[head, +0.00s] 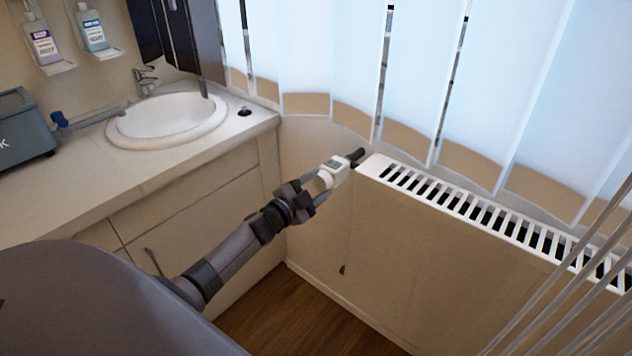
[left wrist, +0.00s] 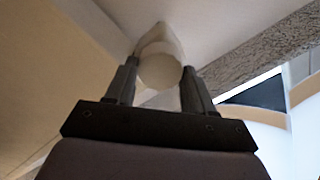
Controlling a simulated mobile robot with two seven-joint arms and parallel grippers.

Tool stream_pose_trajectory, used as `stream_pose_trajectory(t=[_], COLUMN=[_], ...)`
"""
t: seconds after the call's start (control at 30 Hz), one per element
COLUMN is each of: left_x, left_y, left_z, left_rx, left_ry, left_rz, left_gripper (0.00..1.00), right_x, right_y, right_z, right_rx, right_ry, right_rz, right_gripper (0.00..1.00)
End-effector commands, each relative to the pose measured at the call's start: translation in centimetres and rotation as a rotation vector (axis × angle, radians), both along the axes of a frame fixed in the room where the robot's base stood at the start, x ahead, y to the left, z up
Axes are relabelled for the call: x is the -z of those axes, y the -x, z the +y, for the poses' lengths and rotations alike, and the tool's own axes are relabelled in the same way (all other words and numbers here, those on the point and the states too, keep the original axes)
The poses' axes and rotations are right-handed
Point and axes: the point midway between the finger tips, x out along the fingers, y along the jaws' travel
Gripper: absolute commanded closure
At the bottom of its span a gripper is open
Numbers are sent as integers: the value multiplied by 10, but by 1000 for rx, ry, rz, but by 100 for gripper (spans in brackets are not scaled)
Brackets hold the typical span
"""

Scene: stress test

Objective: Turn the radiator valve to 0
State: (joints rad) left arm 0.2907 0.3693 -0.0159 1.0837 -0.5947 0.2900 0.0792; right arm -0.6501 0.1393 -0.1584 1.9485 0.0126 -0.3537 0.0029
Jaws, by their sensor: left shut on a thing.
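The white radiator valve (head: 334,169) sits at the near left end of the radiator (head: 450,196), with a small grey-green display on its upper face and a dark stub beyond it. My left gripper (head: 318,188) is shut on the valve, one finger on each side. In the left wrist view the valve's pale round end (left wrist: 160,68) lies between the two dark fingers (left wrist: 155,85). The number that the valve is set to cannot be read. My right gripper is not in view.
A counter with a white sink (head: 165,118) and tap (head: 143,80) runs along the left. A dark box (head: 22,128) stands on it. Pale vertical blinds (head: 420,70) hang behind the radiator. Thin pale rods (head: 575,275) cross the lower right. Bare floor (head: 290,315) shows below.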

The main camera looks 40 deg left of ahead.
Motion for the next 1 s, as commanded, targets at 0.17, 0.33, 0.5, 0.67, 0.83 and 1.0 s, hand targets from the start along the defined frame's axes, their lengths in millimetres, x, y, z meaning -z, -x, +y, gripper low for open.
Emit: stream_pose_trajectory(t=[0.17, 0.33, 0.5, 0.67, 0.83, 1.0], left_x=[-2, -1, -1, -1, -1, -1], left_y=[0, 0, 0, 0, 0, 0], left_z=[0, 0, 0, 0, 0, 0], left_rx=[1, 1, 2, 3, 3, 2], left_ry=[137, 238, 305, 340, 353, 354], left_rz=[12, 20, 24, 27, 28, 27], left_gripper=[77, 77, 77, 77, 77, 77], right_x=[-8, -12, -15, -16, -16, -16], right_y=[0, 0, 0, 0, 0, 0], right_z=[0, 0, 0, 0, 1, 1], right_rx=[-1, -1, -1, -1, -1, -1], right_ry=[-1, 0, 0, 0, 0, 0], right_rz=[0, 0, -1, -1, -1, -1], right_gripper=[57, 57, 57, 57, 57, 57])
